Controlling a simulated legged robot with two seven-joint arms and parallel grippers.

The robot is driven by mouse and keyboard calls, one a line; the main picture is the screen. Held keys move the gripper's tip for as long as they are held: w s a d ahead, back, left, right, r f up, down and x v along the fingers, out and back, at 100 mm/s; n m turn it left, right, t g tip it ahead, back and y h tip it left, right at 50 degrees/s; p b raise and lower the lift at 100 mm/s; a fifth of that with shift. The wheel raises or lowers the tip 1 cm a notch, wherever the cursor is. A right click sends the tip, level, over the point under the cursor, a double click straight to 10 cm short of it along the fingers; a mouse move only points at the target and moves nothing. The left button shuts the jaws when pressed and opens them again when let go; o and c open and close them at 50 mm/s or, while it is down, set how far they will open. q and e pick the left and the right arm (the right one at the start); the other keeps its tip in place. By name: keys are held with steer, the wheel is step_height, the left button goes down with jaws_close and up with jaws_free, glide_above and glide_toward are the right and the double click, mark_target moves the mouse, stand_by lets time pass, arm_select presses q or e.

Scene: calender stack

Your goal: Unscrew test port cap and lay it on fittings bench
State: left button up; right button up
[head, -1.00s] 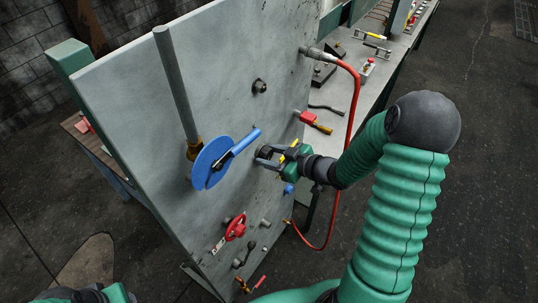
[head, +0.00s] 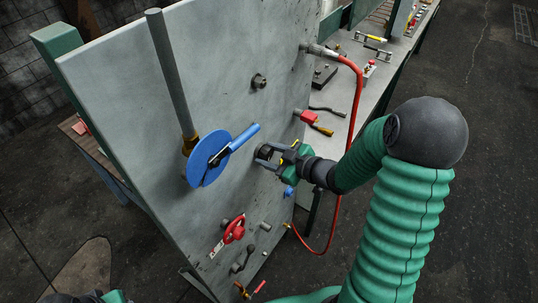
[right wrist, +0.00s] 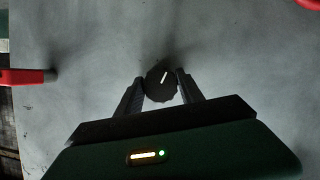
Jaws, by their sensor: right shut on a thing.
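The test port cap is a dark round knurled cap with a white line on its face (right wrist: 160,85), on the grey panel (head: 200,80). In the right wrist view it sits between the two fingertips of my right gripper (right wrist: 160,88), which is shut on it. In the head view my right gripper (head: 266,154) reaches the panel just right of the blue disc, and its fingers partly hide the cap. The fittings bench may be the grey bench (head: 362,92) behind the panel on the right. The left gripper is not clearly shown; only a bit of my left arm shows at the bottom left.
A blue disc with a lever (head: 208,158) and a grey pipe (head: 171,75) stand left of the gripper. A red hose (head: 353,110) hangs behind my right arm. Tools lie on the bench.

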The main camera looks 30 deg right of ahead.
steer(key=shift+w+n+t+h+b, duration=0.1)
steer(key=shift+n+t+h+b, duration=0.45)
steer(key=shift+b, duration=0.95)
steer(key=shift+r+n+g, duration=0.15)
steer(key=shift+n+g, duration=0.1)
steer(key=shift+n+h+b, duration=0.25)
steer(key=shift+n+b, duration=0.25)
steer(key=shift+b, duration=1.25)
steer(key=shift+t+b, duration=0.35)
steer(key=shift+t, duration=0.05)
steer(key=shift+r, duration=0.1)
